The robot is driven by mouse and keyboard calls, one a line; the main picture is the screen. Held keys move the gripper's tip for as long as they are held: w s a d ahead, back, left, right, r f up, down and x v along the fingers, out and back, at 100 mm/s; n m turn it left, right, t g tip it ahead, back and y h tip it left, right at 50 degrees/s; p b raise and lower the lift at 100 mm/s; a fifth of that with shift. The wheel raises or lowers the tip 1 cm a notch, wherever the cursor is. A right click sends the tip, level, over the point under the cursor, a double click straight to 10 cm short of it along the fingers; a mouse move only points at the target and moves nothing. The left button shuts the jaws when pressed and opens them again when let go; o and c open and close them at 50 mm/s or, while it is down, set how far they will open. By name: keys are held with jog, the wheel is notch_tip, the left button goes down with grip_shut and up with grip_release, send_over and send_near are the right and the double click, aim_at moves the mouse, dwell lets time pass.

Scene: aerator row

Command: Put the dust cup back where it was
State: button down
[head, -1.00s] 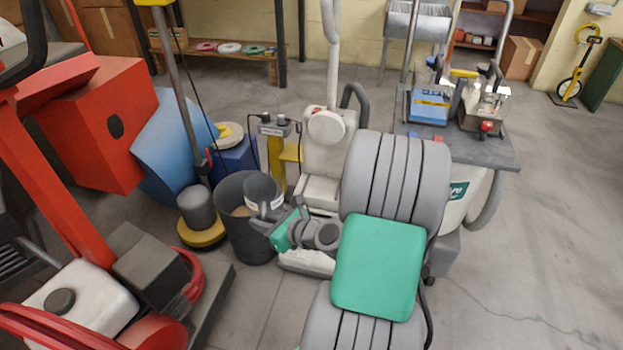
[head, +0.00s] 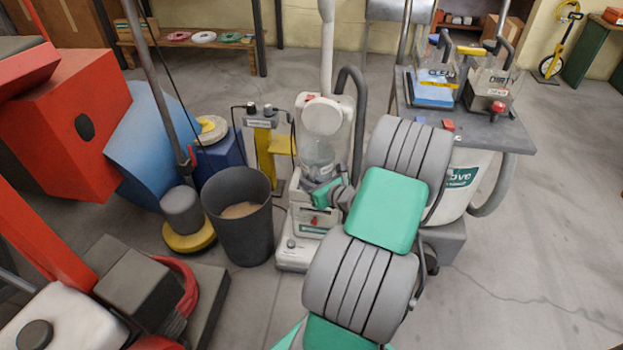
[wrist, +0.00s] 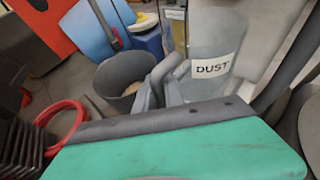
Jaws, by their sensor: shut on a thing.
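The dust cup (head: 318,158) is a clear grey cup, roughly upright, in front of the white upright vacuum (head: 304,251), just below its round white head. In the wrist view the cup (wrist: 215,42) shows its "DUST" label. My gripper (head: 321,191) is shut on the cup low on its near side; the fingers also show in the wrist view (wrist: 166,84). I cannot tell whether the cup touches the vacuum's body or is a little in front of it. My green and grey arm hides part of the vacuum's right side.
A dark grey bin (head: 244,242) with tan dust inside stands just left of the vacuum. A yellow post (head: 265,155) stands behind. A grey cart (head: 480,130) carrying "CLEAN" and "DIRTY" tanks is at right. A red machine (head: 150,285) is at front left. Floor at right is open.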

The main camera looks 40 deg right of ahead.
jog(key=w+d, duration=0.1)
jog(key=w+d+b, duration=0.1)
jog(key=shift+w+d+f, duration=0.1)
jog(key=shift+d+f, duration=0.05)
jog(key=shift+d, duration=0.25)
jog(key=shift+w+d+f+b, duration=0.1)
jog(key=shift+d+f+b, duration=0.15)
jog(key=shift+b, duration=0.4)
jog(key=shift+a+r, duration=0.1)
jog(key=shift+r, duration=0.1)
jog(key=shift+f, duration=0.1)
jog(key=c, duration=1.4)
grip_release()
jog(key=shift+c, duration=0.2)
